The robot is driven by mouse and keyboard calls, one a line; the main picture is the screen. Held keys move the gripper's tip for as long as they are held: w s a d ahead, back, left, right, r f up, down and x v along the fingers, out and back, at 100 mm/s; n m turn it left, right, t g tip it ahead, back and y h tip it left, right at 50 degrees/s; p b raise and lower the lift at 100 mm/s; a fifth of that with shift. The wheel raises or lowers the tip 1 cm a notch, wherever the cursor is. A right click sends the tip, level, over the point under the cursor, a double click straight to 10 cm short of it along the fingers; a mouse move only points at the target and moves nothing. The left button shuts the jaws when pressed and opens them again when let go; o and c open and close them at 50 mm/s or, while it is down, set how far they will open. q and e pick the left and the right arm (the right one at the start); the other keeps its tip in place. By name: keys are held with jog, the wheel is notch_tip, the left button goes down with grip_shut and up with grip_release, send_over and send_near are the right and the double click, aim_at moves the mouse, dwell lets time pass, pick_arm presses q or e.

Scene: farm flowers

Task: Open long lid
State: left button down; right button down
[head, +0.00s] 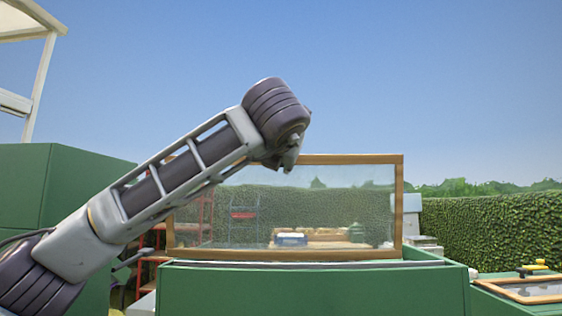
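A long lid (345,207) with a wooden frame and clear pane stands raised, close to upright, at the back of a green box (315,290). My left arm comes in from the left and crosses in front of the lid's left part. My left gripper (289,160) is at the lid's top edge, mostly hidden behind the arm's end joint. I cannot tell whether it touches the lid or whether its fingers are open. My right gripper is out of view.
A smaller wood-framed pane (530,290) lies low at the right, with a yellow and black item (535,267) behind it. A large green block (60,190) stands at the left. A hedge (495,230) runs behind at the right. Open sky is above.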

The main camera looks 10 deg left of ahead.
pick_arm(q)
jog(key=shift+w+f, duration=0.25)
jog(key=shift+f, duration=0.2)
jog(key=c, duration=1.6)
grip_release()
jog(key=o, duration=0.5)
jog(key=shift+w, duration=0.3)
jog(key=shift+c, duration=0.2)
jog(key=shift+s+r, duration=0.2)
jog(key=shift+s, duration=0.1)
jog(key=v, duration=1.2)
